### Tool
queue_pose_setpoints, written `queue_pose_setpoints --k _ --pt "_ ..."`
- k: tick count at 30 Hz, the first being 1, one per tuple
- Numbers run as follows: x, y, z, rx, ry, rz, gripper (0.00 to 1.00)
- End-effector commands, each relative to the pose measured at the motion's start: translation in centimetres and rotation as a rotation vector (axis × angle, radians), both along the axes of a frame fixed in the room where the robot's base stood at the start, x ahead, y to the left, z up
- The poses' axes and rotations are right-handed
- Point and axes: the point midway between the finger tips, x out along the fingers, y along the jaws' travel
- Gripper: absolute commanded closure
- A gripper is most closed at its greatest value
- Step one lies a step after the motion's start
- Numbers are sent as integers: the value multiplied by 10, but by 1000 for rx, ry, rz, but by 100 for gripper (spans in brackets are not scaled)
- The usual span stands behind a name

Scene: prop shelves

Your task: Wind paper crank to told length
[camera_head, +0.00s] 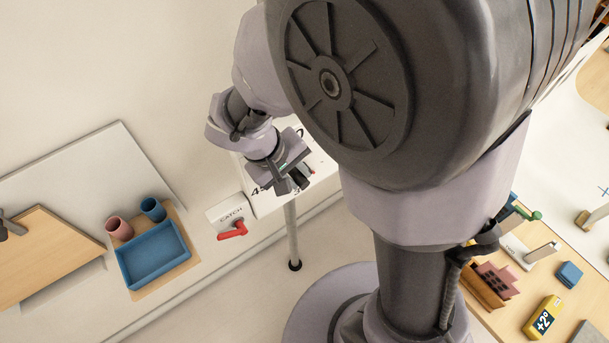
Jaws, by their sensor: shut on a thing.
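My gripper (292,184) is in the middle of the picture, in front of a white panel (318,172) with black numerals. It is shut on a small dark part at the panel, which I take to be the crank handle; the fingers hide most of it. A plate labelled CATCH (231,213) with a red lever (233,230) is just left of and below the panel. My arm covers the panel's upper right. I cannot make out any paper or a length reading.
A grey post (292,235) stands below the panel. At right, a wooden table holds a yellow "+2°" block (543,317) and a blue block (569,274).

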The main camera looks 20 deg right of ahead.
Motion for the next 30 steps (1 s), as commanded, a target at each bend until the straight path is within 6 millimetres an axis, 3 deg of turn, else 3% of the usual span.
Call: queue_pose_setpoints --k 1,15,30 --pt "-1 6 -13 -38 -14 7 100" --pt "-12 35 -42 -466 -149 3 100" --pt "-16 46 -75 -812 -261 -4 100"
